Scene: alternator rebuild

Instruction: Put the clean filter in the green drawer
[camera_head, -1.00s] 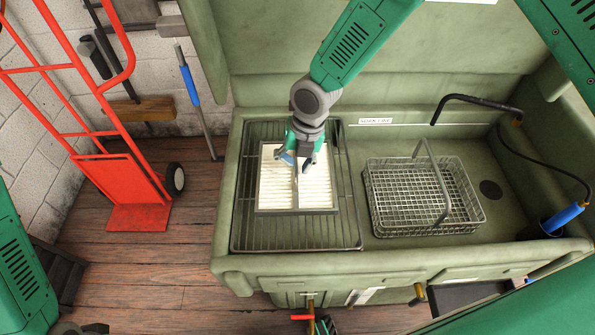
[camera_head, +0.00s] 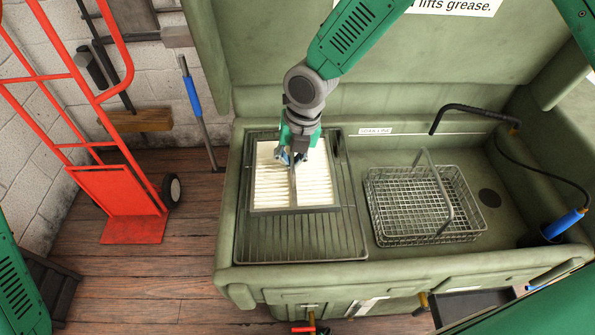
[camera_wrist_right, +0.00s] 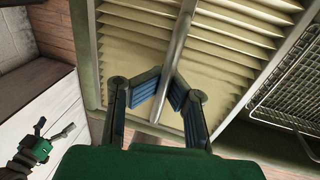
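The filter (camera_head: 270,195), a pale pleated panel in a grey frame with a middle bar, is above the wire rack at the left of the green basin. My right gripper (camera_head: 290,162) is at its middle bar; in the right wrist view its blue-padded fingers (camera_wrist_right: 163,85) close around that bar, with the filter's pleats (camera_wrist_right: 225,45) filling the view. My left gripper (camera_wrist_right: 52,130) shows small at the lower left of the right wrist view, its fingers apart and empty. Green panels on the basin's front (camera_head: 300,297) show at the bottom; I cannot tell which is the drawer.
The wire rack (camera_head: 300,240) lies under the filter. A wire basket (camera_head: 425,205) with a raised handle stands to its right. A black hose (camera_head: 475,108) arches behind the basket. A red hand truck (camera_head: 105,190) stands at the left, with bare wooden floor between.

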